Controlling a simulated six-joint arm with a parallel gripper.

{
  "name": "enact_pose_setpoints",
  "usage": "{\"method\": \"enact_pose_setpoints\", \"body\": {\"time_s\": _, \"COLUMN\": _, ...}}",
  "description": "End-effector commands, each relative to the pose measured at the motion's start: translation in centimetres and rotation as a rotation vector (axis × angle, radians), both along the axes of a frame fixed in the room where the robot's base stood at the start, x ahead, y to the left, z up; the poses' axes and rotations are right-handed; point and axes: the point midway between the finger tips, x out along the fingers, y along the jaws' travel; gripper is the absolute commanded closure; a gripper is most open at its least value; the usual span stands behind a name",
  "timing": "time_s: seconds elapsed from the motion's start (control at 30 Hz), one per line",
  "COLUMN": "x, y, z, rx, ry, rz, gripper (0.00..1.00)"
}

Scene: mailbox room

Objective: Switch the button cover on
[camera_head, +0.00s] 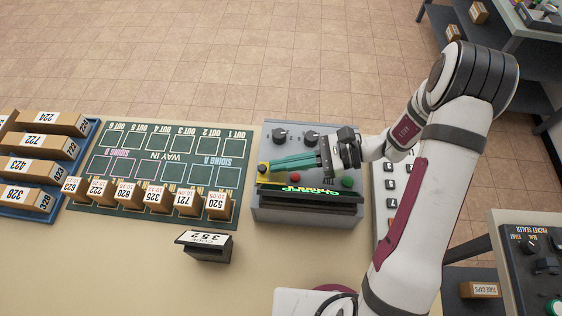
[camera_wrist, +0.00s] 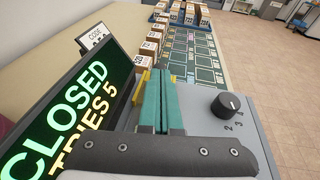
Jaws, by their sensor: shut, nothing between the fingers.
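A grey control box (camera_head: 306,214) stands on the table. A small yellow piece (camera_head: 262,181), which looks like the button cover, is at its left edge; whether it is raised or lowered I cannot tell. My gripper (camera_head: 274,164) reaches left over the box, its teal fingers shut and empty, with the tips beside the yellow piece. In the wrist view the closed fingers (camera_wrist: 163,74) have the yellow piece (camera_wrist: 141,84) just left of them. Whether they touch it I cannot tell. What lies under the cover is hidden.
The box carries dark knobs (camera_head: 280,135), a red button (camera_head: 295,178), a green button (camera_head: 347,182) and a display (camera_wrist: 62,120) reading "CLOSED TRIES 5". A code sign (camera_head: 205,241) stands in front. Numbered boxes (camera_head: 218,206) line the green board (camera_head: 140,138) at left.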

Motion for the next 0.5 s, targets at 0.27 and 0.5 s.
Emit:
{"method": "enact_pose_setpoints", "body": {"time_s": 0.27, "x": -0.09, "y": 0.55, "z": -0.17, "rx": -0.001, "ry": -0.001, "rz": 0.0, "gripper": 1.0}}
{"method": "enact_pose_setpoints", "body": {"time_s": 0.5, "x": -0.18, "y": 1.23, "z": -0.22, "rx": 0.0, "ry": 0.0, "rz": 0.003, "gripper": 1.0}}
